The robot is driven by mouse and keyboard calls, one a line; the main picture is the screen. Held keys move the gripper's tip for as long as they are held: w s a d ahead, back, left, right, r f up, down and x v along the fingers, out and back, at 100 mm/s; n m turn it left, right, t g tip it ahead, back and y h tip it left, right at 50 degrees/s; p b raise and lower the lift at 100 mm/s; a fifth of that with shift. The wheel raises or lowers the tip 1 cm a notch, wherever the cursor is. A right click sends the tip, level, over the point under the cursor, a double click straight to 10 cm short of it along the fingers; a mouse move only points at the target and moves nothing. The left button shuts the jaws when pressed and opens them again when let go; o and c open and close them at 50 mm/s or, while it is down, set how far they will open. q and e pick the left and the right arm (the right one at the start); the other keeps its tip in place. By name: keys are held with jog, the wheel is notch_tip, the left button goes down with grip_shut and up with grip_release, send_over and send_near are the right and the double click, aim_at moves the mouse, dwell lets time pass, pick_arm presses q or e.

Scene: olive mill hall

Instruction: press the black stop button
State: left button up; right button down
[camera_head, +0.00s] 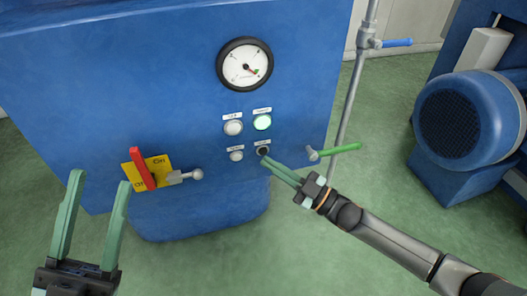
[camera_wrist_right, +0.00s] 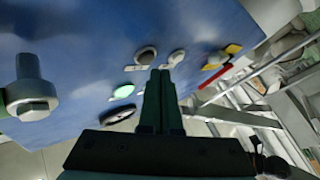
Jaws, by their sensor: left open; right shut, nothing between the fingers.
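The black stop button (camera_head: 263,151) is the lower right of a cluster of buttons on the blue machine panel (camera_head: 180,70). In the right wrist view a dark round button (camera_wrist_right: 146,54) lies just beyond the fingertips. My right gripper (camera_head: 265,161) is shut and empty, its fingertips at the lower edge of the black button. I cannot tell whether they touch it. The closed fingers also show in the right wrist view (camera_wrist_right: 159,72). My left gripper (camera_head: 100,178) is open and empty, in front of the panel at lower left.
A lit green button (camera_head: 262,122), two white buttons (camera_head: 233,128) and a gauge (camera_head: 245,63) are close by. A red lever on a yellow plate (camera_head: 146,171) is to the left. A pipe (camera_head: 352,90) with a green handle (camera_head: 339,149) stands near my right gripper.

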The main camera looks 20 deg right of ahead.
jog(key=shift+w, duration=0.15)
jog(key=shift+w, duration=0.3)
jog(key=shift+w+b, duration=0.3)
jog(key=shift+w, duration=0.05)
dwell(0.7)
jog(key=shift+s, duration=0.1)
jog(key=shift+s+p, duration=0.6)
jog(key=shift+s, duration=0.1)
jog(key=s+p, duration=0.3)
jog(key=s, duration=0.2)
jog(key=shift+d, duration=0.1)
